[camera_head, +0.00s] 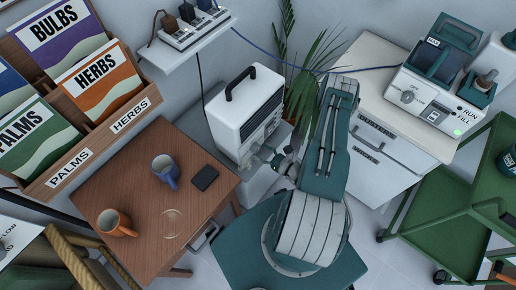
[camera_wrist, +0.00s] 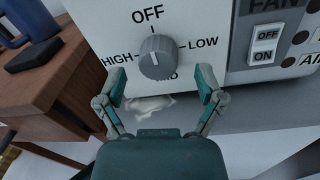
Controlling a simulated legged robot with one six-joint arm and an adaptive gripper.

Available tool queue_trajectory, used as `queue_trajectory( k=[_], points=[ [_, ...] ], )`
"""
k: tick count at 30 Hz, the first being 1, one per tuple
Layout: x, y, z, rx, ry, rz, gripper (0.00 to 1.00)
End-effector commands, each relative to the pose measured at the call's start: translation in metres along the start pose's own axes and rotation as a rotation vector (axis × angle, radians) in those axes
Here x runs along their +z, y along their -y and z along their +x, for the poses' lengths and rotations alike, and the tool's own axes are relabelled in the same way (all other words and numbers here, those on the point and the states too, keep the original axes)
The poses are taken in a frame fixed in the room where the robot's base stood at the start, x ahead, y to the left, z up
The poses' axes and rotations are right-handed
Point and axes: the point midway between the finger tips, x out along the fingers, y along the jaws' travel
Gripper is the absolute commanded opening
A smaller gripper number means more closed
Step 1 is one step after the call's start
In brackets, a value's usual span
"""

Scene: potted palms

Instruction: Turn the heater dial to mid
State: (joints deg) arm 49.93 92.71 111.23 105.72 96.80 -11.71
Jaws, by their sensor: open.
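The heater (camera_head: 240,105) is a white box with a black handle and front grille, standing beyond the wooden table in the head view. Its grey round dial (camera_wrist: 157,60) is on the panel in the wrist view. OFF is above the dial, HIGH left, LOW right, and a partly hidden label below. A pale mark shows on the knob's face, but I cannot be sure where it points. My gripper (camera_wrist: 160,82) is open, its two teal-padded fingers left and right of the dial's lower part. I see no clear contact. In the head view my gripper (camera_head: 274,157) is at the heater's lower front.
A FAN switch (camera_wrist: 265,45) marked OFF and ON is right of the dial. The wooden table (camera_head: 145,205) holds a blue mug (camera_head: 165,170), an orange mug (camera_head: 115,223) and a dark flat object (camera_head: 204,178). A white cabinet (camera_head: 375,145) and green cart (camera_head: 445,225) stand right.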

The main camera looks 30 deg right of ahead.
Motion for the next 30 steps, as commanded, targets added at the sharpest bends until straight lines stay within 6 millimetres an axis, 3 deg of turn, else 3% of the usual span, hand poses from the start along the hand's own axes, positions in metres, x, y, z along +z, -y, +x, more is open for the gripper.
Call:
queue_trajectory(
  k=[6,15,16,21,30],
  points=[
    [0.000,0.000,0.018,0.002,0.001,0.000,0.87],
    [0.000,0.000,0.020,0.000,0.001,0.000,0.87],
    [0.000,0.000,0.020,0.000,0.001,0.000,0.83],
    [0.000,0.000,0.020,0.000,0.001,0.000,0.07],
    [0.000,0.000,0.020,0.000,0.002,0.007,0.04]
  ],
)
